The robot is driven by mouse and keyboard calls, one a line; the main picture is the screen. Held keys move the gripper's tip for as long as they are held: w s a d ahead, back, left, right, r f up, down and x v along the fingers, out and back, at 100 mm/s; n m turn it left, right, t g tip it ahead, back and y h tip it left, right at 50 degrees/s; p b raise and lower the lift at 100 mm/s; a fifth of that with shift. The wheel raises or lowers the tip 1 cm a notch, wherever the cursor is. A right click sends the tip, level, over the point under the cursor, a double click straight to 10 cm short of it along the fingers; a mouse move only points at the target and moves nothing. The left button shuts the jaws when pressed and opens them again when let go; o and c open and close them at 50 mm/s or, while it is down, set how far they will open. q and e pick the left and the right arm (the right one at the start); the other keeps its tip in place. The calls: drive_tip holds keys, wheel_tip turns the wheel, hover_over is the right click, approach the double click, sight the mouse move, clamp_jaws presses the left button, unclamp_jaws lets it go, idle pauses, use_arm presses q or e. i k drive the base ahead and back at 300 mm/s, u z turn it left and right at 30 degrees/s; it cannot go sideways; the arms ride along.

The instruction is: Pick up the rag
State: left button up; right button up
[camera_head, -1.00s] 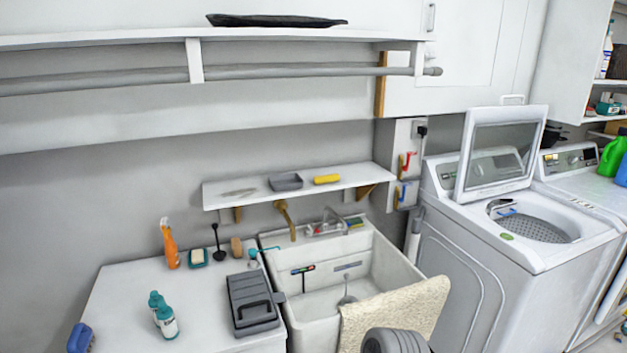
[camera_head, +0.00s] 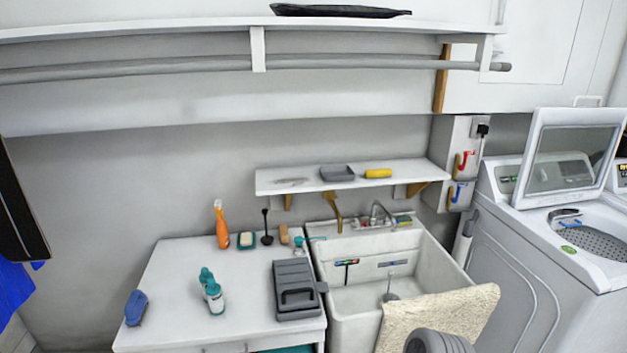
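A beige, rough-textured cloth that looks like the rag (camera_head: 437,315) hangs over the front right edge of the white sink (camera_head: 345,325). Its lower part is partly hidden by a grey ribbed object at the bottom of the view. Neither of my grippers is in view, and nothing is seen touching the cloth.
A grey ribbed object (camera_head: 438,342) stands before the cloth. A washer (camera_head: 540,260) is at right.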

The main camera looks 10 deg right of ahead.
sight(383, 171)
drive_tip(key=z, duration=2.2)
drive_tip(key=i, duration=1.9)
drive_tip(key=u, duration=3)
